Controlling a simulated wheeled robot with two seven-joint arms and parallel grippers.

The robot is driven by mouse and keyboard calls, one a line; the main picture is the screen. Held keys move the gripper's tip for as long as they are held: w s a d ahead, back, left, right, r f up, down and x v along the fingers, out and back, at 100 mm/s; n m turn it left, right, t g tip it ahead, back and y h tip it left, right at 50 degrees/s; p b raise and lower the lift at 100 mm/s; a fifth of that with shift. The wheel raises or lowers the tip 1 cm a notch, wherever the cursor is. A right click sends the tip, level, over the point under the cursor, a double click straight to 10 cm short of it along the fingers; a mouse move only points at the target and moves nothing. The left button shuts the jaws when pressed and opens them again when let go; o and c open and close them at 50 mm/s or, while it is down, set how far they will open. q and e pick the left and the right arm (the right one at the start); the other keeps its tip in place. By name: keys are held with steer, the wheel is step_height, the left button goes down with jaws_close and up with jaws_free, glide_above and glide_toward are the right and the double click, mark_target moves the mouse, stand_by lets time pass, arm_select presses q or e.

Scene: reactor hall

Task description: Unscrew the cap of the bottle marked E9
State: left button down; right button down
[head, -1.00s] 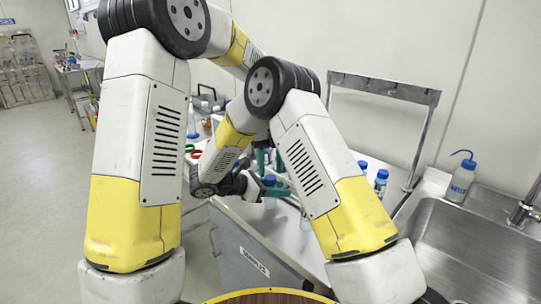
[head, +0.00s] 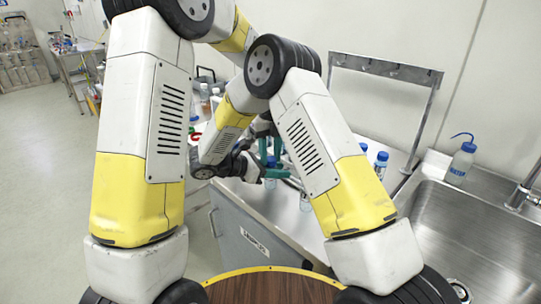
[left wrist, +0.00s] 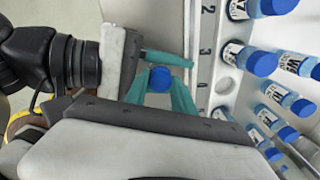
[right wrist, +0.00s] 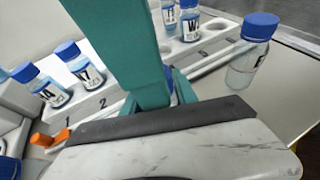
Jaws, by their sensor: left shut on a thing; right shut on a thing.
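A bottle with a blue cap (head: 271,161) stands upright between my two grippers over the bench. The cap also shows from above in the left wrist view (left wrist: 160,80). My left gripper (left wrist: 160,86) comes down from above, its teal fingers shut on either side of the cap. My right gripper (head: 275,174) reaches in level from the left, below the left one, and is shut on the bottle's body. In the right wrist view, teal fingers (right wrist: 165,92) hide most of the bottle. Its label is hidden, so I cannot read E9.
A grey numbered rack (left wrist: 203,60) with several blue-capped, labelled bottles is close beside the grippers. A loose blue-capped bottle (right wrist: 250,52) stands on the bench nearby. A steel sink (head: 450,235) and a wash bottle (head: 461,163) are at the right. A metal rail (head: 385,67) stands behind.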

arm_select(q)
steer(key=n, duration=0.2)
steer(key=shift+n, duration=0.3)
steer(key=c, duration=1.1)
jaws_free()
steer(key=shift+o, duration=0.2)
steer(key=shift+r, duration=0.1)
